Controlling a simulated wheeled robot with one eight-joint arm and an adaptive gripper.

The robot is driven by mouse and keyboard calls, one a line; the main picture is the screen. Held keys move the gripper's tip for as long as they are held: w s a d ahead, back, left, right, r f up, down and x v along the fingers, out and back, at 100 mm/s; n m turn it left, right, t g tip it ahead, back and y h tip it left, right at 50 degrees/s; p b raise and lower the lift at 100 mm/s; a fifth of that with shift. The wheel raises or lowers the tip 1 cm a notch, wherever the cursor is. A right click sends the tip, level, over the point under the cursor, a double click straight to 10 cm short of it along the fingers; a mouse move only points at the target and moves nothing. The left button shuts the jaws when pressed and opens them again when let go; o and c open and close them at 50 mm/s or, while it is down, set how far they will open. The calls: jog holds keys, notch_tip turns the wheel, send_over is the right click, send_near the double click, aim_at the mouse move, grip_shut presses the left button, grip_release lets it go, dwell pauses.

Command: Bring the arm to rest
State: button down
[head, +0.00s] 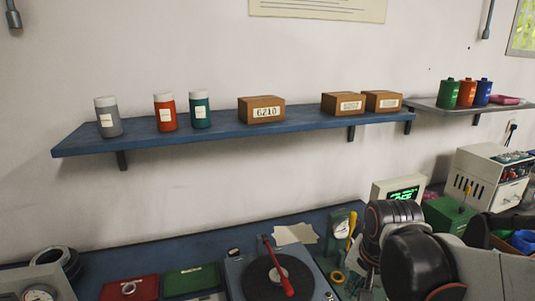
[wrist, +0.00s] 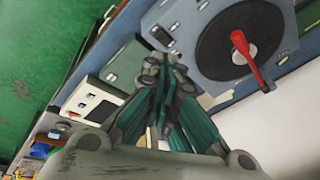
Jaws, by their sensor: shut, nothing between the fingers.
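In the wrist view my gripper (wrist: 168,68) has its teal-sided fingers together, with nothing between them. It shows in front of the blue-grey housing of a turntable device (wrist: 190,60), apart from its dark disc and red lever (wrist: 245,55). In the head view my dark arm links fill the lower right, and my fingers are not clearly visible there. The same turntable device (head: 236,270) stands on the bench at the bottom middle.
A blue shelf (head: 220,133) holds bottles and boxes such as the box marked 6210 (head: 262,109).

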jog(key=s+r+n+t+b, duration=0.2)
jog(key=s+r+n+t, duration=0.1)
jog(key=s+n, duration=0.4)
jog(key=shift+s+r+n+t, duration=0.3)
jog(key=shift+s+n+t, duration=0.15)
jog(key=shift+s, duration=0.65)
jog(key=shift+w, duration=0.1)
jog(key=w+a+f+n+g+p, duration=0.1)
jog(key=w+f+n+g, duration=0.2)
jog(key=w+n, duration=0.5)
jog(key=w+a+f+n+g+p, duration=0.1)
jog(key=w+f+n+g, duration=0.2)
jog(key=n, duration=1)
jog(key=w+g, duration=0.2)
jog(key=w, duration=0.3)
jog(key=shift+n+g, duration=0.25)
